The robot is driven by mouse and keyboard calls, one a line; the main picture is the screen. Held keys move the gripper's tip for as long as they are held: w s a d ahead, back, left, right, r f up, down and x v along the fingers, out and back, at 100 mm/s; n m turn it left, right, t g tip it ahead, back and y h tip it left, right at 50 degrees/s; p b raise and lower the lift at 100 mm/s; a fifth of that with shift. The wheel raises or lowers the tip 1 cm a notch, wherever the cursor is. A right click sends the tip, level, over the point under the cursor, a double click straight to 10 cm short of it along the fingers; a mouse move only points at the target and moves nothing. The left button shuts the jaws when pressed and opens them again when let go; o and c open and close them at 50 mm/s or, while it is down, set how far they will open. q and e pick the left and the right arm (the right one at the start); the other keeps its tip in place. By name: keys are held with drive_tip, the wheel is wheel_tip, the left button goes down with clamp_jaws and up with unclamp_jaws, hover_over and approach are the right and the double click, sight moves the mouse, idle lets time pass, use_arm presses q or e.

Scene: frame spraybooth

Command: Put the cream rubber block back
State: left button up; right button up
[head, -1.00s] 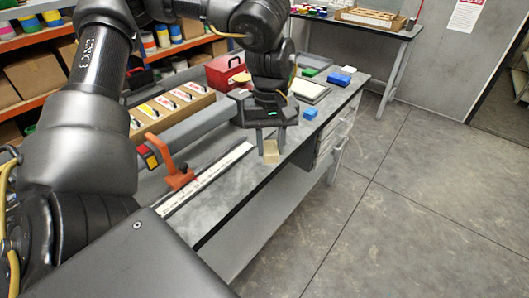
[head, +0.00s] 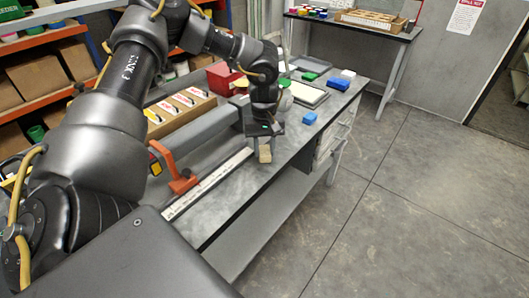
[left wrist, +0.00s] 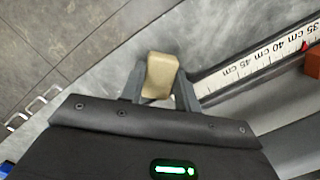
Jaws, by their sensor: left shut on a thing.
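The cream rubber block (head: 265,154) is between the fingers of my left gripper (head: 264,146), over the grey workbench near the white ruler strip. In the left wrist view the cream block (left wrist: 160,76) sits between the two fingertips (left wrist: 158,88), slightly tilted, with its far end sticking out past them. My left gripper is shut on it. Whether the block touches the bench top is hard to tell. My right gripper is not in view.
The white ruler strip (head: 208,183) runs along the workbench (head: 234,196), beside an orange clamp-like stop (head: 182,181). A wooden box with labelled compartments (head: 182,112) and a red box (head: 223,76) stand behind. Blue (head: 309,118), green (head: 309,77) and white (head: 348,74) blocks lie further along the bench.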

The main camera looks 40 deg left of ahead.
use_arm(q)
wheel_tip(320, 180, down, 2)
drive_tip(key=shift+f, duration=0.1)
drive_tip(key=shift+s+f, duration=0.1)
drive_tip(key=shift+f, duration=0.15)
drive_tip(key=o, duration=0.9)
drive_tip(key=shift+o, duration=0.2)
